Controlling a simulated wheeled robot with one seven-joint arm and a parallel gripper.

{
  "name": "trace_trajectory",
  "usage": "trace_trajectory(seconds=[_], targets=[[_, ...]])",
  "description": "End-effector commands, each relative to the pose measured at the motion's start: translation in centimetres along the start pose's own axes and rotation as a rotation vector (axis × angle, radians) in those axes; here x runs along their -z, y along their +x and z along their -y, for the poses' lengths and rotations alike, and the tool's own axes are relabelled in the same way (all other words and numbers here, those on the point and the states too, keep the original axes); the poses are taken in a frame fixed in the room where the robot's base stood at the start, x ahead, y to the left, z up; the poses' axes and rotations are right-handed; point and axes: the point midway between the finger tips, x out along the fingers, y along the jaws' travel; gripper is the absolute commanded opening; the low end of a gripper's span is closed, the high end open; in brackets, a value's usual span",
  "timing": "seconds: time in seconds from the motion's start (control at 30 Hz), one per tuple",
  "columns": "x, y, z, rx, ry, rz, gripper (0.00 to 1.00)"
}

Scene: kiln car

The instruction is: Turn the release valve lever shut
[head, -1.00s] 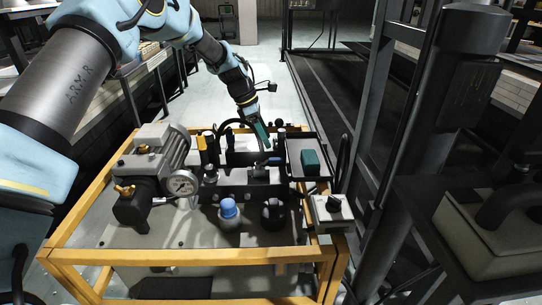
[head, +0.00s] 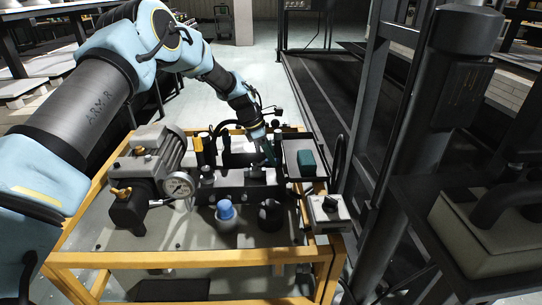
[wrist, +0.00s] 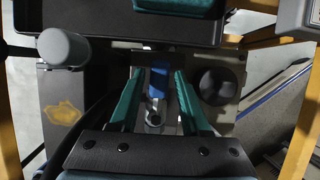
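The release valve lever appears as a short blue bar (wrist: 157,80) in the middle of the wrist view, above a metal fitting. My gripper (wrist: 157,74) has two teal fingers, one on each side of the blue bar. They are open, with a visible gap beside the bar; how deep the bar sits between them I cannot tell. In the head view my gripper (head: 270,154) points down at the back of the pump unit, near a dark valve block (head: 236,177).
A motor with a pressure gauge (head: 180,185) stands on the left of the yellow-framed cart (head: 190,260). A dark tray (head: 291,154) with a teal block (head: 306,162) is right of my gripper. A blue cap (head: 225,210) and a switch box (head: 328,212) are nearer. A round grey knob (wrist: 64,46) shows in the wrist view.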

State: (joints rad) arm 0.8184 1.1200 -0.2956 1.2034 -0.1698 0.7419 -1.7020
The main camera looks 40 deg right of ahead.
Motion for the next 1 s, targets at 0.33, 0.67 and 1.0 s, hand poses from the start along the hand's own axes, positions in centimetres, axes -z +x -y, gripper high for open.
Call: trace_trajectory(seconds=[0.33, 0.67, 1.0], targets=[[0.02, -0.02, 0.00, 0.000, 0.000, 0.000, 0.06], [0.03, -0.03, 0.00, 0.000, 0.000, 0.000, 0.00], [0.04, -0.03, 0.00, 0.000, 0.000, 0.000, 0.00]])
